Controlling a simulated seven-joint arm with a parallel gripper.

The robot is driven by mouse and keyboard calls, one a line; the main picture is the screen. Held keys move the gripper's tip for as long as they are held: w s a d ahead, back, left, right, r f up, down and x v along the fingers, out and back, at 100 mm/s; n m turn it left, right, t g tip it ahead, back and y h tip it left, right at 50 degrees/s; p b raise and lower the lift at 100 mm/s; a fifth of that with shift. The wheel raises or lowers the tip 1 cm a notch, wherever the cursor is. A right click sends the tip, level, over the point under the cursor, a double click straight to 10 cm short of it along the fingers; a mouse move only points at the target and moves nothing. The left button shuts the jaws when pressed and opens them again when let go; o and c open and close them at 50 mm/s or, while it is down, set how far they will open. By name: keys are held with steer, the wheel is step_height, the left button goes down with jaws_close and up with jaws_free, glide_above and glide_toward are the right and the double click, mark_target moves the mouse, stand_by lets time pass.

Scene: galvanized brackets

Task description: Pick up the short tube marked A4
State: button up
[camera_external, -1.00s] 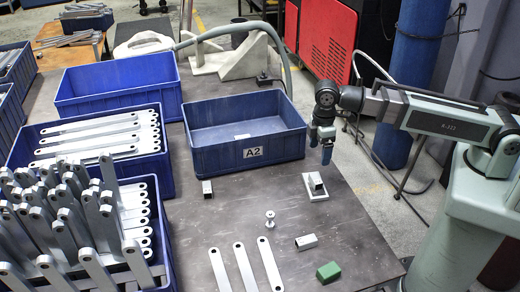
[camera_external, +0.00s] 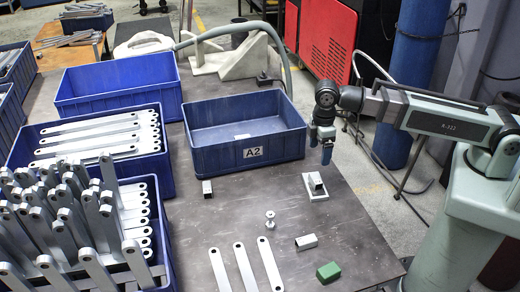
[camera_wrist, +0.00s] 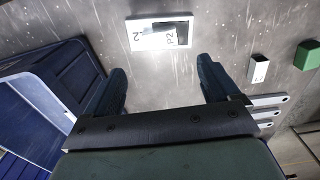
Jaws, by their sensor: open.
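Three short square tubes are on the table in the external view. One (camera_external: 207,188) lies in front of the A2 bin, one (camera_external: 316,181) sits on a white plate (camera_external: 313,197), and one (camera_external: 306,242) lies near the front. I cannot read A4 on any of them. In the wrist view a short tube (camera_wrist: 259,69) at right has a mark too small to read. The white plate with a tube (camera_wrist: 160,32) is ahead of the fingers and shows partly readable marks. My gripper (camera_external: 327,155) is open and empty, above the table behind the plate; its fingers (camera_wrist: 162,70) are apart.
The blue bin marked A2 (camera_external: 253,152) stands left of my gripper. A small metal spool (camera_external: 270,222), a green block (camera_external: 328,272) and flat bars (camera_external: 245,267) lie toward the front. Blue bins of brackets (camera_external: 85,170) fill the left.

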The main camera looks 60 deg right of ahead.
steer(key=shift+o, duration=0.4)
steer(key=shift+a, duration=0.1)
steer(key=m+t+y, duration=0.1)
steer(key=t+y, duration=0.1)
steer(key=t, duration=0.1)
glide_toward(207, 187)
steer(key=x, duration=0.2)
steer(key=shift+w+f, duration=0.3)
steer(key=shift+w, duration=0.05)
steer(key=shift+s+x, duration=0.15)
steer(key=shift+x, duration=1.35)
steer(key=shift+s+x, duration=0.15)
steer(key=shift+x, duration=1.4)
